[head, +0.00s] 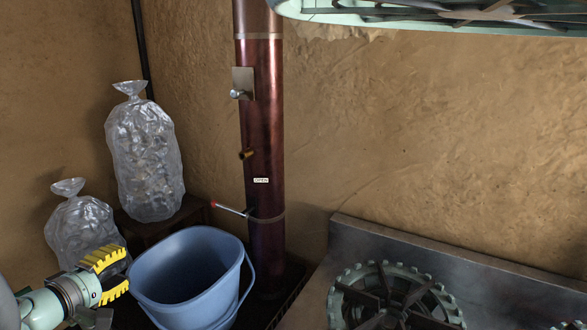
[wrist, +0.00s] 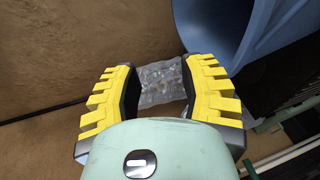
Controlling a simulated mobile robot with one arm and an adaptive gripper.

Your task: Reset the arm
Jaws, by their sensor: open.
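My gripper (head: 113,274) is at the lower left of the head view, just left of the blue bucket (head: 190,270). Its yellow ridged fingers are apart and nothing is between them. The wrist view shows the open fingers (wrist: 160,98) from behind, with part of a clear plastic bag (wrist: 160,80) beyond the gap. The bucket wall (wrist: 240,30) fills the upper right of the wrist view. In the head view a lower plastic bag (head: 80,228) stands behind the gripper and is partly hidden by it.
A taller bag (head: 147,165) stands on a dark box. A dark red pipe (head: 264,130) with a red-tipped lever (head: 230,208) rises behind the bucket. A metal stove with a round burner (head: 395,298) is at lower right. A pale green-rimmed object (head: 430,18) hangs at top right.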

